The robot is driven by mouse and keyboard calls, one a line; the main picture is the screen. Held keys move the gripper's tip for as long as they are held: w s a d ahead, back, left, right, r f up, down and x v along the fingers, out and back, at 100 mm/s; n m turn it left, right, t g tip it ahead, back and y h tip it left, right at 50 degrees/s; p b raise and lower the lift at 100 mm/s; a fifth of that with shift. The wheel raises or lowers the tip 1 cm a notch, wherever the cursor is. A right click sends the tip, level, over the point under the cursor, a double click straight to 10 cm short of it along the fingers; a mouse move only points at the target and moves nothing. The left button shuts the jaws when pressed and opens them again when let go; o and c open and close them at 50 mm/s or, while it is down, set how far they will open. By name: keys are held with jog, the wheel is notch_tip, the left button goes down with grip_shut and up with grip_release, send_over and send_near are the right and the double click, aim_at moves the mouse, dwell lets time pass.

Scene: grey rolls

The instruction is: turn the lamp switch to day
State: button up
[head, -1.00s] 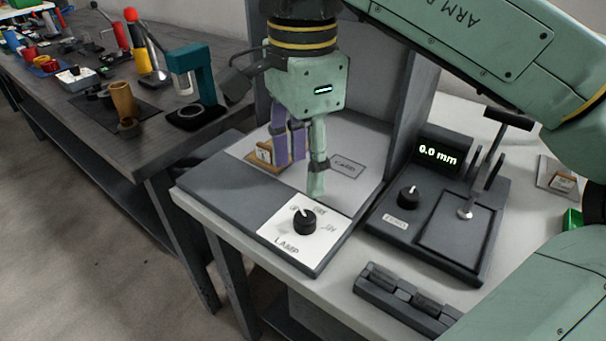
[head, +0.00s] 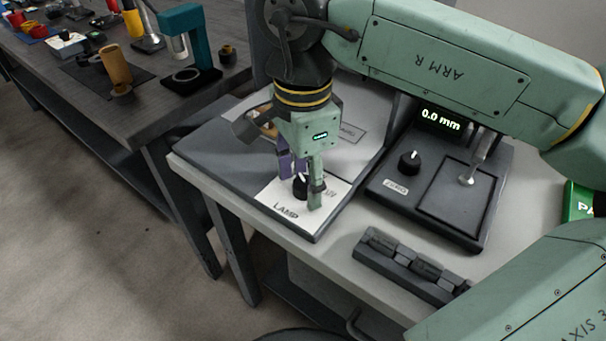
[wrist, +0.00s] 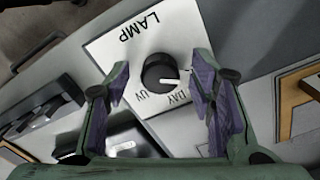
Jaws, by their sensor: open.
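The lamp switch is a round black knob (wrist: 160,72) with a white pointer line, on a white plate (wrist: 125,47) marked LAMP. The words UV and DAY show beside the knob in the wrist view; any further label is hidden behind a finger. The pointer aims right in that view, a little to one side of the word DAY. My gripper (wrist: 162,86) is open, with one purple-padded finger on each side of the knob and a gap to both. In the head view my gripper (head: 300,188) is over the plate and partly hides the knob (head: 301,187).
A gauge box (head: 408,188) with a ZERO knob and a 0.0 mm display stands to the right. A dark grey block rack (head: 405,262) lies in front of it. A grey upright panel stands behind the lamp station. Another bench with tools is at the left.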

jog(key=shift+c, duration=0.4)
jog(key=c, duration=1.1)
